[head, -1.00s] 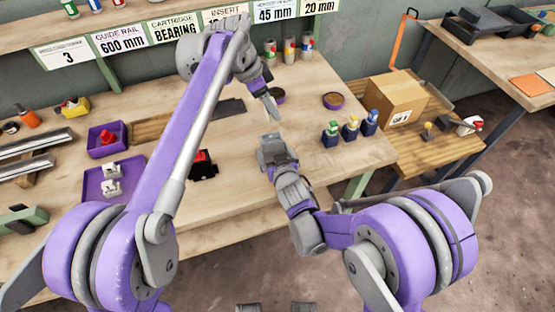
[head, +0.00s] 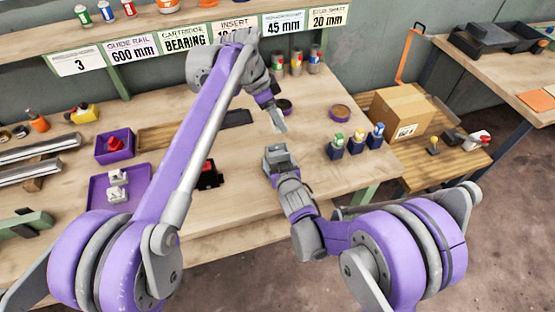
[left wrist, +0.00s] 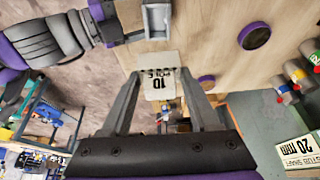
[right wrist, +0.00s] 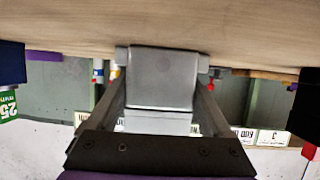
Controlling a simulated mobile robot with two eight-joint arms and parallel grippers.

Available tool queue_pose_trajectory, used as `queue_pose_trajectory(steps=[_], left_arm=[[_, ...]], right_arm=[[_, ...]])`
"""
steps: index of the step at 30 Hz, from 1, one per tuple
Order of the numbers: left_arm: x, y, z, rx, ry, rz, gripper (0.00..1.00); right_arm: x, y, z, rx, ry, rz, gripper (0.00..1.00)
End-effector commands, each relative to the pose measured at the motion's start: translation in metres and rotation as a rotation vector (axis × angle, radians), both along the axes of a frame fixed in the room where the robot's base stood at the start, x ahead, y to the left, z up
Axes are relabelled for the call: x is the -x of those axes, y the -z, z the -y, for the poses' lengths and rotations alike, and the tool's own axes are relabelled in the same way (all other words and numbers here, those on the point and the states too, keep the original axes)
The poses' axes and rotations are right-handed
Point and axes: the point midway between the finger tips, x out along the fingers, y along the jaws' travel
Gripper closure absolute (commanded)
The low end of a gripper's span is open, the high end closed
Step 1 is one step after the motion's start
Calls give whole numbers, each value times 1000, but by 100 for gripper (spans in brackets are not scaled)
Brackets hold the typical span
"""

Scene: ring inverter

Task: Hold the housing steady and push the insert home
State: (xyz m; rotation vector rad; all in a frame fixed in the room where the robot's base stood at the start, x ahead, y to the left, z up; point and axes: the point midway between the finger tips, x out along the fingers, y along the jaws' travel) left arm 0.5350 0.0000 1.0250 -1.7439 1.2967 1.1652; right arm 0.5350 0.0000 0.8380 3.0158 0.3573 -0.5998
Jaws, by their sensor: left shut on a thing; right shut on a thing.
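The insert (head: 278,122) is a pale plate hanging from my left gripper (head: 271,106), which is shut on it. In the left wrist view the insert (left wrist: 160,84) shows "10 POLE" lettering between the fingers. The housing (head: 277,156) is a grey open-topped box, held by my right gripper (head: 284,166) just below and left of the insert in the head view. The housing fills the middle of the right wrist view (right wrist: 163,78) and shows at the top of the left wrist view (left wrist: 157,20). A small gap separates insert and housing.
A purple tray (head: 120,188) with white parts and a black-and-red item (head: 209,175) lie on the left. Several small bottles (head: 356,143) and a round tin (head: 340,114) stand to the right. A cardboard box (head: 397,112) is beyond them. Bare tabletop lies around the grippers.

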Motion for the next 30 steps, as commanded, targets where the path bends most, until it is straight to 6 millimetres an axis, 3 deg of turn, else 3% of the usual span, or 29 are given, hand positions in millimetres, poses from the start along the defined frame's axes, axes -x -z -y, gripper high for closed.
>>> queue_pose_trajectory(steps=[5,10,18,30], left_arm=[[0,0,0,0,-9,1,94],[3,6,0,1,-141,1,94],[5,19,-1,1,-607,2,94],[2,24,0,3,-1247,3,94]], right_arm=[[0,0,0,0,0,0,94],[0,0,0,0,0,0,94],[0,0,0,0,0,0,94],[0,0,0,0,0,1,94]])
